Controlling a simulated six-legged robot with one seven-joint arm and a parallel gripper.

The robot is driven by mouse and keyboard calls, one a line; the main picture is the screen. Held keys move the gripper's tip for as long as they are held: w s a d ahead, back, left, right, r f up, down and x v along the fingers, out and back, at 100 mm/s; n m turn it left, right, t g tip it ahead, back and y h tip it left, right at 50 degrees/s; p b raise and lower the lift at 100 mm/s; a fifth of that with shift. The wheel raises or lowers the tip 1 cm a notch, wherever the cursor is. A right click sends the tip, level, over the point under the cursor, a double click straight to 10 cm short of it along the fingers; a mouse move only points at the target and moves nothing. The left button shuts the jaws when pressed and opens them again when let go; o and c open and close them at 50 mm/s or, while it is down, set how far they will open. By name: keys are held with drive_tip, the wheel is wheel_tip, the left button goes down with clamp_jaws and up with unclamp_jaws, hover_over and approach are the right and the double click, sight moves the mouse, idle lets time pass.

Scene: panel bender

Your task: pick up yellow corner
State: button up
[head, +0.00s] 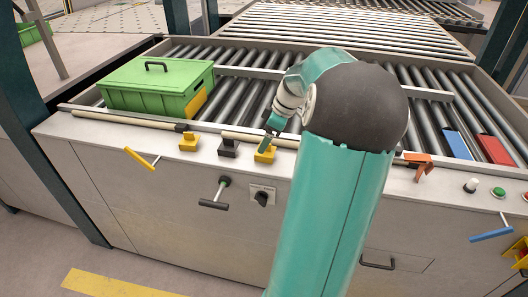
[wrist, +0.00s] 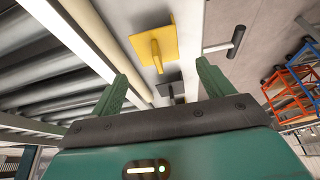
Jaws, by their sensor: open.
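A small yellow corner piece (head: 265,155) sits on the front ledge of the machine, beside a similar dark block (head: 228,148). A second yellow piece (head: 188,142) stands further left on the ledge. My gripper (head: 270,134) is just above the right yellow piece and partly covers it; contact cannot be told. In the wrist view the green fingers (wrist: 160,75) are spread with nothing held between them. A yellow plate with a raised peg (wrist: 155,45) shows beyond the fingertips; which of the two it is cannot be told.
Yellow (head: 140,157) and black (head: 213,203) handles stick out in front. An orange piece (head: 418,160) lies right of my arm.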

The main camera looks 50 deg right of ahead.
drive_tip(key=x, duration=0.5)
drive_tip(key=shift+f, duration=0.3)
drive_tip(key=c, duration=1.1)
drive_tip(key=shift+o, duration=0.2)
drive_tip(key=shift+d+r, duration=0.1)
drive_tip(key=shift+r, duration=0.05)
drive_tip(key=shift+r, duration=0.45)
wheel_tip(320, 180, up, 2)
drive_tip(key=shift+s+r, duration=0.1)
drive_tip(key=shift+r, duration=0.1)
drive_tip(key=s+a+r, duration=0.7)
drive_tip(key=s+r, duration=0.2)
drive_tip(key=s, duration=0.2)
drive_tip(key=shift+s+a+r, duration=0.25)
drive_tip(key=shift+s+a, duration=0.05)
drive_tip(key=shift+s, duration=0.05)
